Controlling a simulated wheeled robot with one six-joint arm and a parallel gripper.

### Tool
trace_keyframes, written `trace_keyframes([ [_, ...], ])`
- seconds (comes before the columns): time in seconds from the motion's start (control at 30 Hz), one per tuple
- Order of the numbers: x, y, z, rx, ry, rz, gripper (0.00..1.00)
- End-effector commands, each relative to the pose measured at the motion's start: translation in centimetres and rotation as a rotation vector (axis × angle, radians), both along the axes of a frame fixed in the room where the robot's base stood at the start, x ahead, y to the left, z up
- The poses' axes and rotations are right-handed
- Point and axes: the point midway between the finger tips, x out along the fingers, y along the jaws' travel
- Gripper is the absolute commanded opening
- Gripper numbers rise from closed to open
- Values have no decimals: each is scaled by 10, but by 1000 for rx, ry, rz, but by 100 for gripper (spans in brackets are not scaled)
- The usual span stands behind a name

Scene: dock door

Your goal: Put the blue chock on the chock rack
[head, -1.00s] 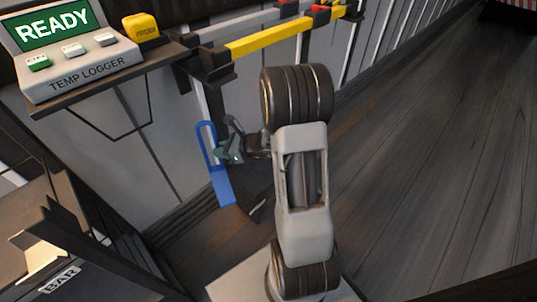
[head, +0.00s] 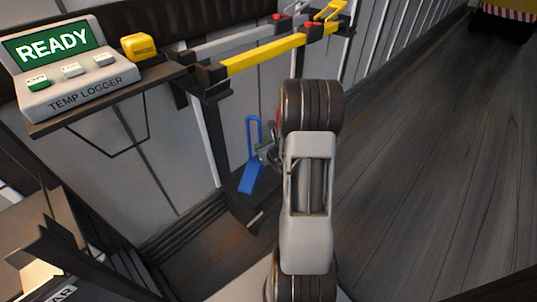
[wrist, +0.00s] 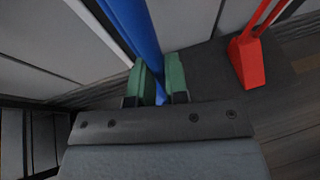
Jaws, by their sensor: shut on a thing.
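The blue chock (head: 251,180) hangs in my gripper (head: 266,157), with its looped handle up and its wedge down. In the wrist view the blue handle (wrist: 135,28) passes between the green fingertips (wrist: 160,86), which are shut on it. A dark flat surface (wrist: 205,66), probably the chock rack, lies beyond the fingers. A red chock (wrist: 247,62) stands on it at the right. In the head view a dark panel (head: 238,206) shows just below the blue wedge; I cannot tell whether they touch. My arm hides the area to the right.
A shelf with a temp logger (head: 70,75) and a yellow box (head: 139,47) is at upper left. Yellow (head: 264,55) and grey (head: 232,45) bars stand above the chock. Open floor (head: 410,170) lies to the right.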

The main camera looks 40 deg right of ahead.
Motion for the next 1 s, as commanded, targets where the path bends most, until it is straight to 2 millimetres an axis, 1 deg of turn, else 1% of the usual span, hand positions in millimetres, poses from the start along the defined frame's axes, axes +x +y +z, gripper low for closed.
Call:
trace_keyframes([
  [0.03, 8, -9, -7, -1, -5, -2, 0],
  [0.2, 31, -34, -22, -1, -5, -1, 0],
  [0.27, 39, -42, -27, -1, -5, -1, 0],
  [0.3, 42, -46, -34, -1, -3, 0, 0],
  [0.4, 50, -54, -48, 0, -3, 0, 0],
  [0.5, 57, -61, -59, 1, -4, 0, 0],
  [0.63, 63, -68, -69, -1, -4, 1, 0],
  [0.87, 67, -72, -74, -1, -5, 1, 0],
  [1.0, 71, -76, -82, -1, -4, 1, 0],
])
